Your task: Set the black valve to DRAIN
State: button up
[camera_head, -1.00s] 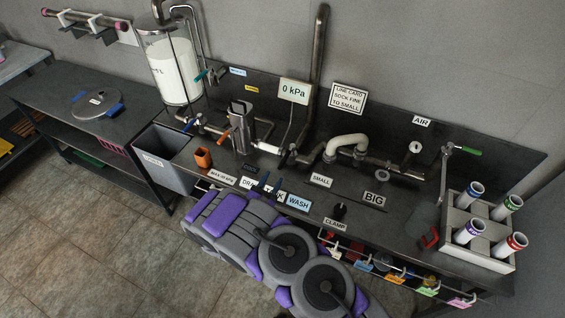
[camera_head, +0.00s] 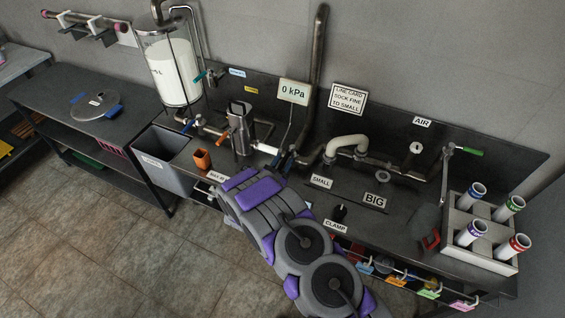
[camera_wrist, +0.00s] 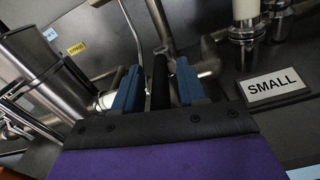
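My gripper (camera_wrist: 158,68) shows two blue fingers in the wrist view, standing apart. A black upright handle (camera_wrist: 160,82), apparently the black valve's lever, stands between them, with narrow gaps visible on both sides. Its lower part is hidden behind my gripper's body. In the head view my gripper (camera_head: 281,161) is at the pipework right of the metal pump body, left of the SMALL sign. The valve itself is mostly hidden there. The DRAIN and WASH signs are covered by my arm.
The SMALL sign (camera_wrist: 273,86) lies close to the right of my gripper. White and steel pipes (camera_head: 346,146) rise behind it. A 0 kPa display (camera_head: 294,92) is on the back panel. An orange cup (camera_head: 202,159) stands left, and a rack of tubes (camera_head: 480,245) stands right.

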grip_shut()
